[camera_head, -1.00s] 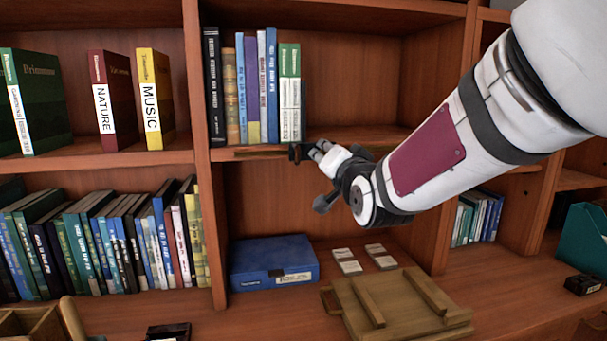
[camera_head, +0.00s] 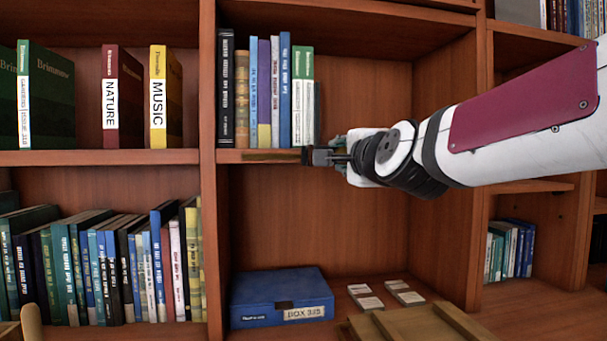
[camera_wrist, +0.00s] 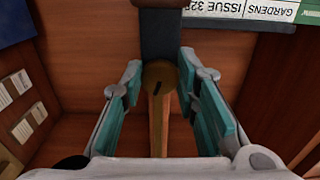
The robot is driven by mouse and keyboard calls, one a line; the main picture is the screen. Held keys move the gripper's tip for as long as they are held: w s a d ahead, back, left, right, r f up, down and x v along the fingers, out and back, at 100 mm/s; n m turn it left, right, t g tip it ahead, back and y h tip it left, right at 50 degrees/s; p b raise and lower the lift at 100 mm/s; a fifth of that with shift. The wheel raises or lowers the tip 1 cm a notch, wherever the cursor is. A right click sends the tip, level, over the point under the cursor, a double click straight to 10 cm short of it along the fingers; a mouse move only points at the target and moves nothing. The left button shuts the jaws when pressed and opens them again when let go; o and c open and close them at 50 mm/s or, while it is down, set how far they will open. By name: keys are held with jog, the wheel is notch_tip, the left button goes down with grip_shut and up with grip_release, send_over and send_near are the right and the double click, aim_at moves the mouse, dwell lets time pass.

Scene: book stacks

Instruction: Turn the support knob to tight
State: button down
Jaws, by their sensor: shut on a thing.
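The support knob (camera_wrist: 161,76) is a round brass-coloured disc with a short dark mark, seen in the wrist view between my fingertips. My gripper (camera_wrist: 161,68) is shut on it, with a teal-padded finger on either side. A dark grey support piece (camera_wrist: 161,35) stands directly behind the knob. In the head view, my gripper (camera_head: 333,157) reaches in level from the right at the shelf's front edge, by a dark block (camera_head: 308,156). The knob itself is hidden or too small to tell there. Any tight or loose marking is not readable.
Several upright books (camera_head: 265,90) stand on the shelf (camera_head: 232,156) just above and left of my gripper. A blue box (camera_head: 280,297) and white cards (camera_head: 405,293) lie below. A wooden upright (camera_head: 208,200) is at left. The compartment right of the books is free.

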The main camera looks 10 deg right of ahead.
jog(key=shift+m+b, duration=0.5)
jog(key=shift+m, duration=0.1)
jog(key=c, duration=1.2)
grip_release()
jog(key=shift+c, duration=0.2)
jog(key=s, duration=1.2)
